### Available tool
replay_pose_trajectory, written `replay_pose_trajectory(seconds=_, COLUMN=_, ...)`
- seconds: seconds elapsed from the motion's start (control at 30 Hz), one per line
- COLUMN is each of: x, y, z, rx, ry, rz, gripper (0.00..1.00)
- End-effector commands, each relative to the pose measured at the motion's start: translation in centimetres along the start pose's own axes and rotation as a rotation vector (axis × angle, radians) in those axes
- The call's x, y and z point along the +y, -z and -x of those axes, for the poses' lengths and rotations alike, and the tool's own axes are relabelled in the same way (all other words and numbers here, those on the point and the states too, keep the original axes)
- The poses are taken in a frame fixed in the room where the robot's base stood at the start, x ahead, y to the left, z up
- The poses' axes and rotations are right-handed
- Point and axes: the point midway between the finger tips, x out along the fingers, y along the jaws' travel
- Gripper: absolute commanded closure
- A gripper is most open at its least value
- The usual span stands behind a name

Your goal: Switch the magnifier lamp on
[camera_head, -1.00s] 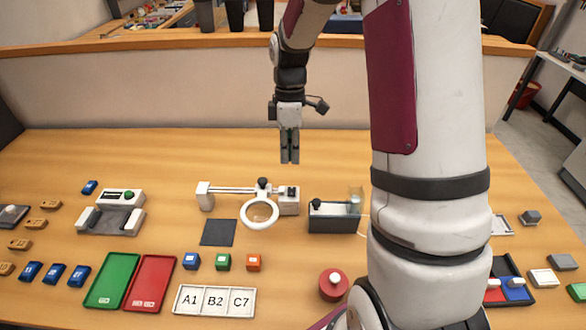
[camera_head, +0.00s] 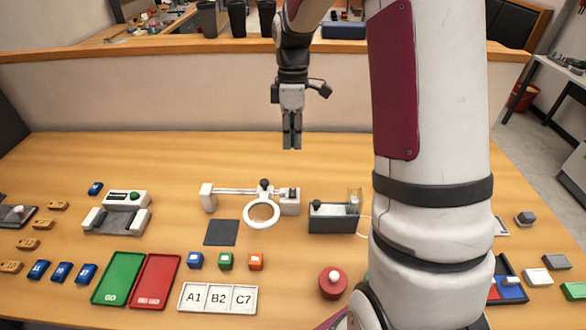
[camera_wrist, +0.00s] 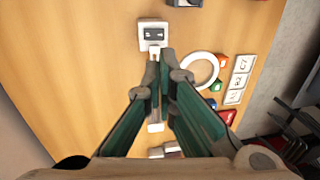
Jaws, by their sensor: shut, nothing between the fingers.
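The magnifier lamp stands near the middle of the table, with a white ring head (camera_head: 262,211), a white jointed arm (camera_head: 235,191) and a white box (camera_head: 290,202) with a dark switch on top at its right end. In the wrist view the ring (camera_wrist: 201,71) is right of the fingers, and the white box with its dark switch (camera_wrist: 153,35) is just beyond the fingertips. I cannot tell the switch's position. My gripper (camera_head: 292,146) is shut and empty, pointing down, well above the table behind the box. It also shows in the wrist view (camera_wrist: 162,58).
A dark grey box (camera_head: 333,221) stands right of the lamp. A dark square pad (camera_head: 221,232) and several coloured cubes lie in front. A green-buttoned device (camera_head: 117,212) is at left. The table behind the lamp is clear, up to a low partition (camera_head: 180,95).

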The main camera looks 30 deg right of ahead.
Motion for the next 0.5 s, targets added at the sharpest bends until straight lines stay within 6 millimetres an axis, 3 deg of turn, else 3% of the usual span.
replay_pose_trajectory(seconds=0.5, x=0.41, y=-0.93, z=0.15, rx=0.0, ry=-0.005, rz=-0.001, gripper=1.0)
